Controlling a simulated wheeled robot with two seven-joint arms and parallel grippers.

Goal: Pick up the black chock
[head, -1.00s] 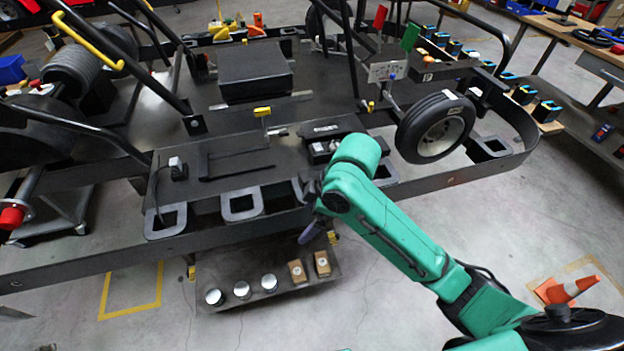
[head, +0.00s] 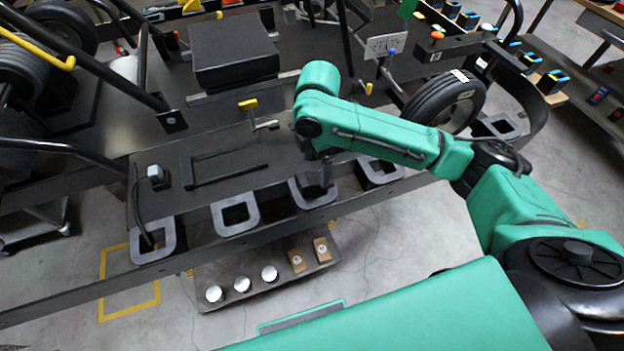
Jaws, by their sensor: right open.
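My right gripper (head: 318,178) points down at the front edge of the kart stand, over the third square black holder (head: 297,195) from the left. The gripper is small and dark here, and its fingertips blend with the holder, so I cannot tell whether they touch it. I see nothing clearly held in it. I cannot pick out the black chock for certain; my right arm covers part of the deck (head: 225,150) behind the gripper. My left gripper is out of view.
Other square holders (head: 222,217) line the stand's front edge. A low shelf (head: 215,302) below carries silver round tins (head: 241,284) and small brown boxes (head: 321,250). A black box (head: 235,60), a yellow-handled clamp (head: 250,104) and a wheel (head: 445,100) stand farther back.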

